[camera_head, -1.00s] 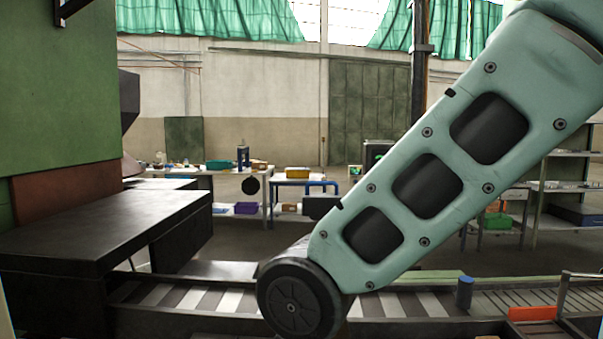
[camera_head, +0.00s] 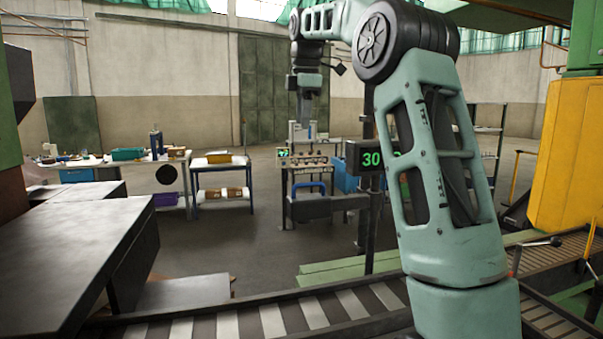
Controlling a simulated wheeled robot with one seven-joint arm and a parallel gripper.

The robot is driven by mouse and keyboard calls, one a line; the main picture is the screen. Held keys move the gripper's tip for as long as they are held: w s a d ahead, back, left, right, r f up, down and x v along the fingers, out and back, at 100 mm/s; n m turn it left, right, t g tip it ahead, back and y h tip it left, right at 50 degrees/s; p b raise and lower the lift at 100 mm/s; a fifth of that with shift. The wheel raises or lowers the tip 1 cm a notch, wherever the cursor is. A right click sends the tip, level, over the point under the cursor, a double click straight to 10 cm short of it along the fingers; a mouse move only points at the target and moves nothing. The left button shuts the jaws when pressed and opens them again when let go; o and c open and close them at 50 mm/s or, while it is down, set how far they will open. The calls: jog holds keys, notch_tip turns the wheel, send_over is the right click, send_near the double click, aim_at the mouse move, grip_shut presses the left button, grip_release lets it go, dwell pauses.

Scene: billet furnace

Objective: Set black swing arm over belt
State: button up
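The belt (camera_head: 272,322) is a conveyor of dark and light slats, running across the bottom of the view. A dark, thick bar (camera_head: 325,207) with a blue handle (camera_head: 308,187) reaches left from near a black post beyond the belt. It looks like the black swing arm, lying alongside the belt's far side and not across it. My gripper (camera_head: 308,108) hangs downward at the end of my arm, above and apart from the bar in the picture. It is small and grey, and its fingers are too indistinct to tell open from shut. Part of the belt is hidden behind my arm.
A display reading 30 (camera_head: 371,159) is on the post. A dark metal table (camera_head: 70,245) stands at left. A yellow cabinet (camera_head: 566,155) and a lever with a black knob (camera_head: 535,243) are at right. Workbenches stand behind, with open floor between them and the belt.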

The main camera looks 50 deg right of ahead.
aim_at(302, 185)
jog(key=w+f, duration=0.1)
jog(key=f, duration=0.4)
jog(key=d+f+p, duration=0.1)
jog(key=f, duration=0.5)
jog(key=w+d+f, duration=0.1)
jog(key=f, duration=0.4)
jog(key=shift+w+d+f+p, duration=0.2)
jog(key=shift+w+f+p, duration=0.1)
jog(key=shift+f+p, duration=0.1)
grip_shut()
